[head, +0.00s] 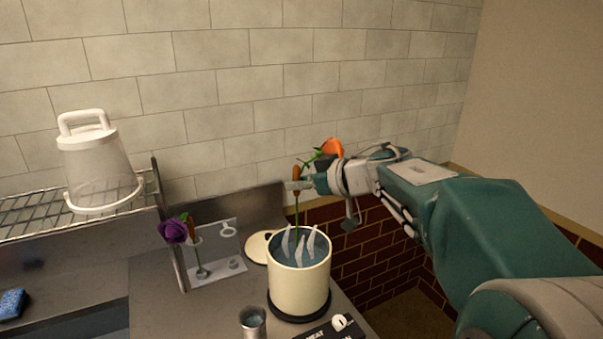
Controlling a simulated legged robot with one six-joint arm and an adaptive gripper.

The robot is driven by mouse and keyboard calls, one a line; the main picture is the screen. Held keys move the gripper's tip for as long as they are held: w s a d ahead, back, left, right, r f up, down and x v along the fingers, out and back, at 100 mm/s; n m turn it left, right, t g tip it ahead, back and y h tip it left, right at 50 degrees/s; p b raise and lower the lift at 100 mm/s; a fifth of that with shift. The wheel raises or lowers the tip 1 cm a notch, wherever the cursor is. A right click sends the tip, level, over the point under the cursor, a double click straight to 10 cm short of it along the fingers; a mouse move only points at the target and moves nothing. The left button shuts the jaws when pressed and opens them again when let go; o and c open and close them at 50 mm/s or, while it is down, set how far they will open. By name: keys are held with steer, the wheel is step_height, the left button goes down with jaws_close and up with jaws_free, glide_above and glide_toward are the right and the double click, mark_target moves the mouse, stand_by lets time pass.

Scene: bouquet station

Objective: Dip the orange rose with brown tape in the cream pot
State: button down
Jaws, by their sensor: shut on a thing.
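The orange rose (332,147) is held by my gripper (297,186) above the cream pot (299,290). My gripper is shut on the stem at the brown tape (296,172). The green stem hangs down from the gripper, its lower end at or just over the pot's opening; I cannot tell whether it touches the liquid. The bloom is partly behind my gripper. The pot is open, with bluish liquid and several pale curved wisps, likely steam, above it. It stands on a dark round base.
A purple rose (173,231) stands in a clear holder (222,262) left of the pot. A cream lid (259,247) lies behind the pot. A metal cup (252,322) and a heater control (337,325) are in front.

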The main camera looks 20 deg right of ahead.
steer(key=shift+d+f, duration=0.1)
steer(key=shift+f, duration=0.35)
step_height(320, 180, down, 9)
steer(key=shift+d+r, duration=0.15)
steer(key=shift+d, duration=0.3)
steer(key=shift+a, duration=0.1)
stand_by(0.5)
stand_by(4.4)
